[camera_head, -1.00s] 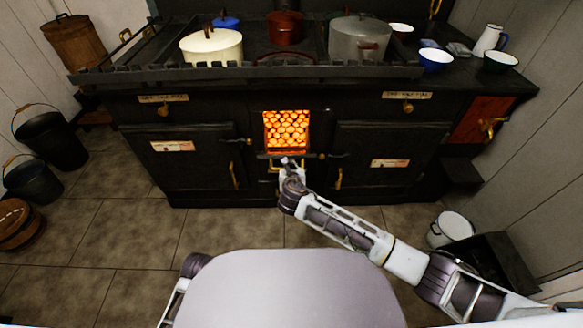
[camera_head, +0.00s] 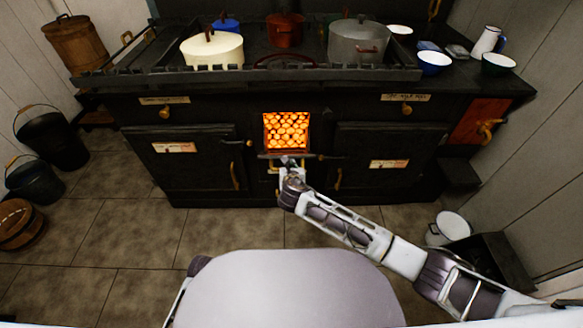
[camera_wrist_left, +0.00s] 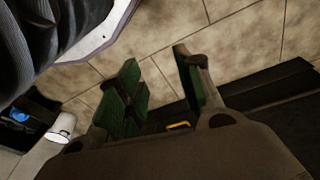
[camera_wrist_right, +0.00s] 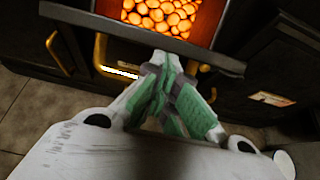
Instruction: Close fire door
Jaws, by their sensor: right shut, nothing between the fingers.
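The firebox opening (camera_head: 286,132) in the middle of the black stove is uncovered and shows glowing coals. A dark ledge (camera_head: 300,156), which looks like the fire door folded down, sticks out under it. Its edge (camera_wrist_right: 205,56) crosses below the coals in the right wrist view. My right gripper (camera_head: 288,163) is shut and empty at this ledge, its tips (camera_wrist_right: 160,60) just below or against the edge; contact is unclear. A brass handle (camera_wrist_right: 100,52) is left of the tips. My left gripper (camera_wrist_left: 158,75) is open and empty above the floor, outside the head view.
Closed oven doors (camera_head: 195,160) (camera_head: 385,160) with brass handles flank the firebox. Pots, including a cream pot (camera_head: 212,47), stand on the railed stove top. Buckets (camera_head: 50,140) are at left; a white pail (camera_head: 450,229) is at right. The tiled floor (camera_head: 130,235) before the stove is mostly clear.

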